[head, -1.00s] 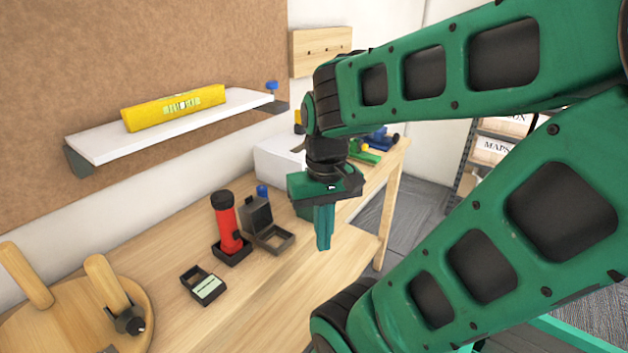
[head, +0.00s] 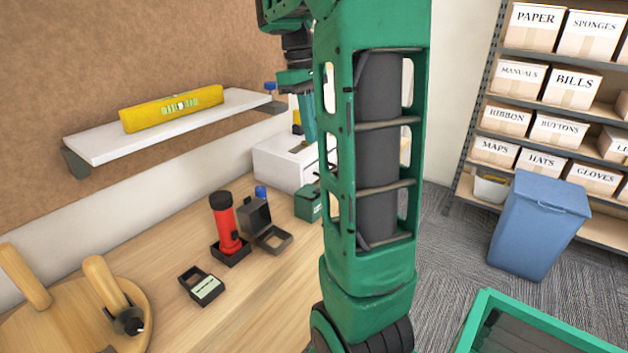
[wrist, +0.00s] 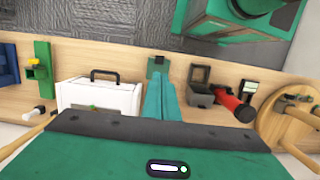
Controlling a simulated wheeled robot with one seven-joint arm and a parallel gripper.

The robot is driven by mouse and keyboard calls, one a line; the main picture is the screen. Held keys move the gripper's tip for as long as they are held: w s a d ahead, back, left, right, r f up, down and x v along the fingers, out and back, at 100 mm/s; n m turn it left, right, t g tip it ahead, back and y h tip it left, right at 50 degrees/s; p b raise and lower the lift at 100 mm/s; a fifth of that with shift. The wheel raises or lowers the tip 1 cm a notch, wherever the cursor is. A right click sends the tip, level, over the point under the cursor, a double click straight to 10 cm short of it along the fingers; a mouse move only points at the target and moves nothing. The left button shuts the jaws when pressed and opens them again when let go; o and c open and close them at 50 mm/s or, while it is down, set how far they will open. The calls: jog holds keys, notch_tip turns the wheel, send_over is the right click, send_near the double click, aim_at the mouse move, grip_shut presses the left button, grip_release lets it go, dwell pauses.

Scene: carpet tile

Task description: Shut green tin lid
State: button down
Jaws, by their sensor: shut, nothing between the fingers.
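The green tin (head: 308,203) stands on the wooden bench in front of the white case, partly hidden by my arm in the head view. It also shows as a small dark green square in the wrist view (wrist: 157,64), beyond my fingertips. I cannot clearly tell how its lid sits. My gripper (head: 309,138) is shut and empty, raised above the bench near the white case. Its fingers (wrist: 158,80) point toward the tin in the wrist view, with no clear contact.
A grey box (head: 272,238) with a raised lid, a red flashlight (head: 226,228) in a dark holder and a small black tray (head: 201,286) stand left of the tin. The white case (head: 280,165) is behind. A shelf (head: 170,122) holds a yellow level (head: 172,107).

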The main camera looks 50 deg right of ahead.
aim_at(317, 191)
jog(key=f, duration=0.4)
jog(key=s+f, duration=0.1)
jog(key=f, duration=0.4)
jog(key=s+f, duration=0.1)
jog(key=f, duration=0.3)
jog(key=shift+s+f, duration=0.15)
jog(key=shift+s+f, duration=0.35)
jog(key=shift+f, duration=0.25)
jog(key=shift+s+f, duration=0.35)
jog(key=shift+f, duration=0.2)
jog(key=shift+r, duration=0.15)
jog(key=shift+d+r, duration=0.15)
jog(key=shift+r, duration=0.3)
jog(key=shift+w+r, duration=0.15)
jog(key=shift+r, duration=0.35)
notch_tip(317, 191, up, 13)
